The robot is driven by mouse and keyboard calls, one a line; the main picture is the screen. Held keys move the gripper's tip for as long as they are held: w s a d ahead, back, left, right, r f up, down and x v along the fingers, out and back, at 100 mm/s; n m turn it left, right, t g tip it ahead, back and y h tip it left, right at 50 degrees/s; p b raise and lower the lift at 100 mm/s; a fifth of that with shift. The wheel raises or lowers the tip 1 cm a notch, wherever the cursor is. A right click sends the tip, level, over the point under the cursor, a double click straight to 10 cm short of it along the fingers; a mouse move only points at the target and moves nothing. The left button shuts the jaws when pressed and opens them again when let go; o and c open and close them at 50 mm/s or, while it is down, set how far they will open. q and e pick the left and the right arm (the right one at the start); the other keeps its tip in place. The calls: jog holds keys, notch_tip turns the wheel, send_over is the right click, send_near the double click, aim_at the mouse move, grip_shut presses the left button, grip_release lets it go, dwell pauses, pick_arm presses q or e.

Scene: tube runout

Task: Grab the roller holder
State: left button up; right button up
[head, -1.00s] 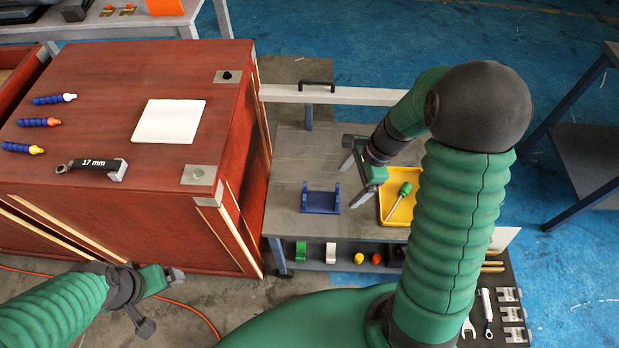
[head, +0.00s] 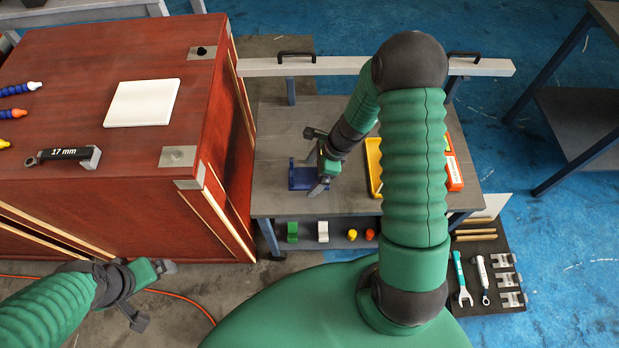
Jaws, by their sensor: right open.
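The roller holder appears to be the small blue bracket (head: 299,179) with upright ends, on the grey workbench (head: 275,135) in the head view. My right gripper (head: 319,178) is open and over the bracket's right part, hiding some of it. I cannot tell whether the fingers touch the bracket. My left gripper (head: 152,292) has its fingers apart and is empty, low at the left in front of the red cabinet, away from the bracket.
A yellow tray (head: 374,168) lies right of the bracket, partly behind my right arm. The red cabinet (head: 60,185) stands left, carrying a white plate (head: 142,103) and a 17 mm wrench (head: 65,154). A rail (head: 345,66) runs behind the bench.

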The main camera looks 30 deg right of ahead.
jog(key=shift+a, duration=0.3)
jog(key=shift+d+f, duration=0.1)
jog(key=shift+d, duration=0.15)
jog(key=c, duration=1.1)
grip_shut()
